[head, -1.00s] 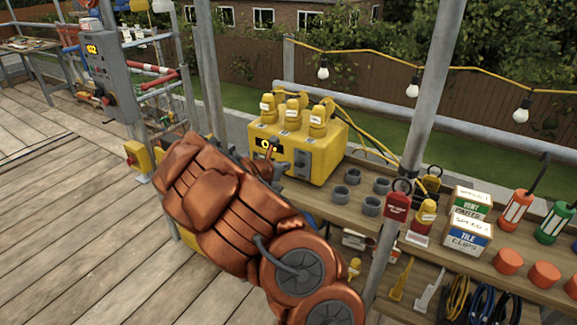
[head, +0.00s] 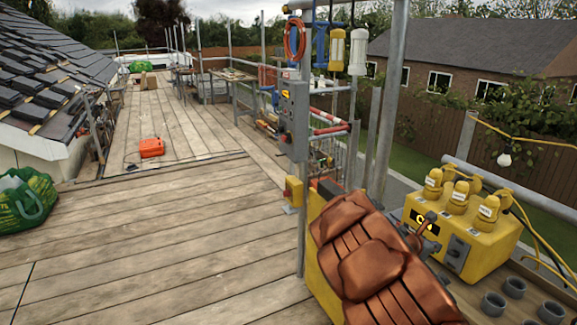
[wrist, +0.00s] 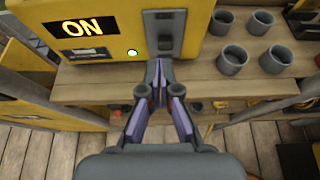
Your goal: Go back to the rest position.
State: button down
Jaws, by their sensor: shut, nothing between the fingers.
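My gripper (wrist: 158,72) shows in the wrist view with its two purple-sided fingers closed together at the tips and nothing between them. It is in front of the yellow box (wrist: 105,22), close to the grey switch panel (wrist: 163,30) on its face. The box display (wrist: 82,28) reads ON, and a small green light is lit beside it. In the head view the yellow box (head: 480,245) stands at the right, with my copper-coloured arm in front of it. My gripper is mostly hidden behind the arm there.
Several grey cups (wrist: 233,57) stand on the wooden bench right of the box. Scaffold poles (head: 388,100) rise near my arm. A grey control panel (head: 293,120) hangs on a post. The plank deck at left is open, with a green bag (head: 25,200) and an orange case (head: 151,147).

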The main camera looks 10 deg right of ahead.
jog(key=s+a+r+m+g+y, duration=0.1)
jog(key=s+a+r+m+g, duration=0.45)
jog(key=s+r+m, duration=0.75)
jog(key=s+a+f+m+y, duration=0.2)
jog(key=s+a+y, duration=0.2)
jog(key=s+a, duration=0.3)
jog(key=s+a+f+m+y, duration=0.2)
jog(key=s+a, duration=0.5)
jog(key=a, duration=0.9)
jog(key=s+a+f+m+y, duration=0.2)
jog(key=s+a+y, duration=0.3)
jog(key=a, duration=0.6)
jog(key=s+m, duration=0.1)
jog(key=s, duration=0.1)
jog(key=shift+s+a+f+m+t+y, duration=0.2)
jog(key=shift+s+m+t+y, duration=0.1)
jog(key=shift+s+t, duration=0.1)
